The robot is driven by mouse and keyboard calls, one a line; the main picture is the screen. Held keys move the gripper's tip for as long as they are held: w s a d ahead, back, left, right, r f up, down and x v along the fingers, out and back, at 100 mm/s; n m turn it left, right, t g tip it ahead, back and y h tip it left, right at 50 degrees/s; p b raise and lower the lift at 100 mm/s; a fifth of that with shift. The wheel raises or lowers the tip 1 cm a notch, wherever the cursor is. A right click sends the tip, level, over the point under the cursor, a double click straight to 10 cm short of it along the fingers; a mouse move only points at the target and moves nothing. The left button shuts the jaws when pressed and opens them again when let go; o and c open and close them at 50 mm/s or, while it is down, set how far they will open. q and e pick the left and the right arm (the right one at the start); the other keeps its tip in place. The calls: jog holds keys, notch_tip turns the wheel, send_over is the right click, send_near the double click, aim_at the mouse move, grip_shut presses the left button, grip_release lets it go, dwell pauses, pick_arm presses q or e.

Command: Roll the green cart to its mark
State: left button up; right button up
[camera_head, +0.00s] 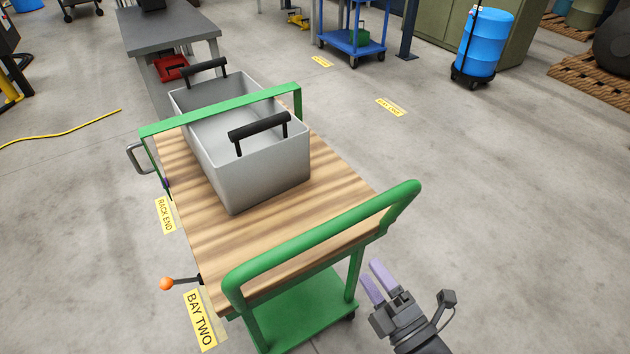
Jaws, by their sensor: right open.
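The green cart (300,310) stands in front of me, with a wooden top (215,235) and a green push handle (320,240) at its near end. A grey bin (265,175) with two black handles sits on the wooden top. A lever with an orange knob (166,283) sticks out from the cart's left side. Yellow floor labels reading "BAY TWO" (200,319) and "RACK END" (165,215) lie along the cart's left side. My right gripper (378,284) is open and empty, just right of the push handle and apart from it. My left gripper is not in view.
A grey table (170,30) stands beyond the cart, with a red item (170,67) beneath. A blue cart (350,42) and a blue drum (485,42) stand farther back. A yellow cable (60,133) lies at left. The floor to the right is clear.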

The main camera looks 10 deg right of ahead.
aim_at(338, 226)
jog(key=shift+n+y, duration=0.3)
jog(key=shift+n, duration=0.1)
jog(key=x, duration=0.3)
jog(key=r+x, duration=0.1)
jog(key=x, duration=0.6)
jog(key=shift+a+r, duration=0.3)
jog(key=shift+r, duration=0.1)
grip_shut()
